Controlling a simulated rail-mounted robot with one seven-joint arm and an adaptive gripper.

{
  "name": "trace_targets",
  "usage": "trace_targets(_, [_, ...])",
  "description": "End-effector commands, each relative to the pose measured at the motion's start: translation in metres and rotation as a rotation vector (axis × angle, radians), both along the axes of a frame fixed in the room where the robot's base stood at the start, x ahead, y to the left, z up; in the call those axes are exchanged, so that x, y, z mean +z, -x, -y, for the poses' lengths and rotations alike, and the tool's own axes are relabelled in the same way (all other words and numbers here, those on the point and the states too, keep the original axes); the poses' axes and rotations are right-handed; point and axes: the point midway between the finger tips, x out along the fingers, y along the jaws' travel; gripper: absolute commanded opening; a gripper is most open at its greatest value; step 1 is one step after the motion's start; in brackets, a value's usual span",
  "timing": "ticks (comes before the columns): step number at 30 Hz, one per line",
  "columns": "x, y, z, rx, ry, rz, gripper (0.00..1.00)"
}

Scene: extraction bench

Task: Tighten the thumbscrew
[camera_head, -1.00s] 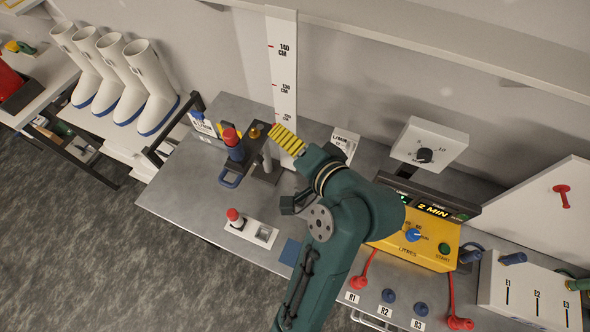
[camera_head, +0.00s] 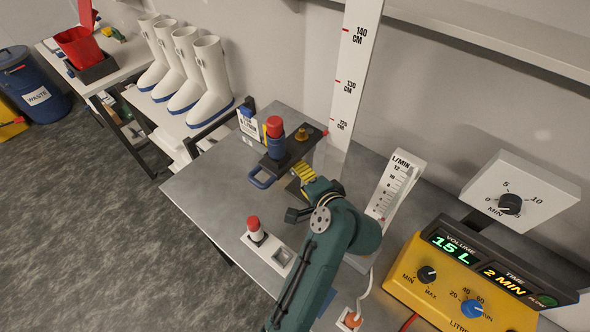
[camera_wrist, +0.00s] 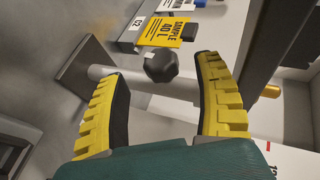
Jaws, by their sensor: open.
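A black faceted knob (camera_wrist: 161,66), which looks like the thumbscrew, sits at a grey post (camera_wrist: 105,73) in the wrist view. My gripper (camera_wrist: 165,95) is open and empty, with its yellow ribbed fingers on either side of the knob's line. The fingers appear apart from the knob. In the head view my gripper (camera_head: 303,172) is beside the stand, just below its dark bracket (camera_head: 292,150). A brass knob (camera_head: 302,133) is on top of the bracket. The black knob is hidden in the head view.
A red-topped blue cylinder (camera_head: 275,138) stands on the bracket, close to my gripper. A yellow sample card (camera_wrist: 172,32) lies beyond the post. A red-topped holder (camera_head: 256,230) is at the bench front; a flow meter (camera_head: 395,185) and yellow console (camera_head: 450,290) are right.

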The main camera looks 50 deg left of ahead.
Motion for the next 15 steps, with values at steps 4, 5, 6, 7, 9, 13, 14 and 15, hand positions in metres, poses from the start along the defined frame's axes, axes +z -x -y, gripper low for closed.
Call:
trace_targets(4, [-0.013,-0.008,-0.026,0.002,0.0,0.0,0.69])
trace_targets(5, [-0.014,-0.01,-0.03,0.002,0.0,0.0,0.69])
trace_targets(6, [-0.016,-0.011,-0.034,0.001,0.0,0.0,0.69])
trace_targets(7, [-0.017,-0.012,-0.036,0.002,0.001,0.001,0.69])
trace_targets(9, [-0.019,-0.013,-0.04,0.0,0.0,0.001,0.69])
trace_targets(13, [-0.02,-0.014,-0.041,0.0,0.0,0.001,0.69])
trace_targets(14, [-0.02,-0.014,-0.041,0.0,0.0,0.001,0.69])
trace_targets(15, [-0.02,-0.014,-0.041,0.0,0.0,0.001,0.69])
